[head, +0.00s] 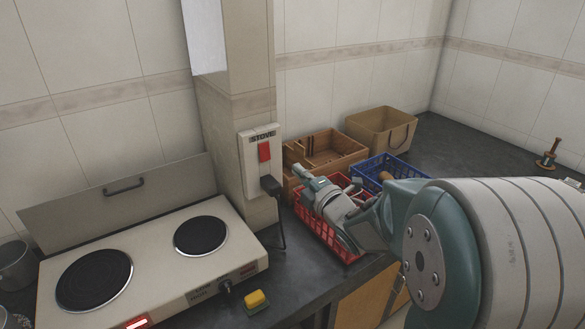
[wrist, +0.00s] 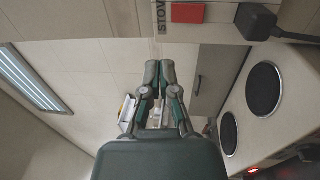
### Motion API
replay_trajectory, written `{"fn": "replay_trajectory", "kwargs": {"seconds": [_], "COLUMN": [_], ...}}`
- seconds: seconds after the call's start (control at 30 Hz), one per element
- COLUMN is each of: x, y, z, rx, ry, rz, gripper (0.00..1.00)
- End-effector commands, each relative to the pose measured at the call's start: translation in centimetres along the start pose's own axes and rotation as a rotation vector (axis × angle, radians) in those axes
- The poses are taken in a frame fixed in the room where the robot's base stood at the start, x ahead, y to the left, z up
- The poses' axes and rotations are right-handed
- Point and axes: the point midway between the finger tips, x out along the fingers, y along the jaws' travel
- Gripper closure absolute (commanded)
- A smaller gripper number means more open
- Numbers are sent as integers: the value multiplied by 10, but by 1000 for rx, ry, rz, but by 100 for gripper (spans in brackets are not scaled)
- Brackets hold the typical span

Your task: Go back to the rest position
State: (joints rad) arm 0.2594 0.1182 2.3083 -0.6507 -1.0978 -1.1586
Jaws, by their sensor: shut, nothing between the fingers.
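My gripper (head: 303,172) is in the head view, in front of the pillar's right side and above the red basket (head: 322,232) as seen from there. My arm reaches in from the right and hides part of the counter. In the wrist view my gripper (wrist: 161,68) has its two fingers together, with nothing between them. It points toward the tiled wall. A steel canister (head: 16,266) stands at the left edge of the head view, partly cut off.
The stove (head: 150,262) with two hotplates shows a red lit indicator. A red switch (head: 264,152) and plug (head: 270,185) are on the pillar. A wooden crate (head: 335,150), tan bin (head: 380,130) and blue basket (head: 385,165) stand behind. A yellow sponge (head: 256,300) lies at the front.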

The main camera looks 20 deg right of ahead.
Motion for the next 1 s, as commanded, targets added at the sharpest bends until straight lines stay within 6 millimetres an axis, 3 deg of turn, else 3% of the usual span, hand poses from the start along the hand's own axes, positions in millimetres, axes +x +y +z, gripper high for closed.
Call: {"fn": "replay_trajectory", "kwargs": {"seconds": [0.37, 0.53, 0.77, 1.0], "x": [-1, -14, -55, -118], "y": [3, 12, 17, 13], "z": [0, 3, 0, -23], "rx": [24, 183, 505, 873], "ry": [-24, -163, -418, -683], "rz": [-22, -135, -290, -422], "gripper": [100, 100, 100, 100]}}
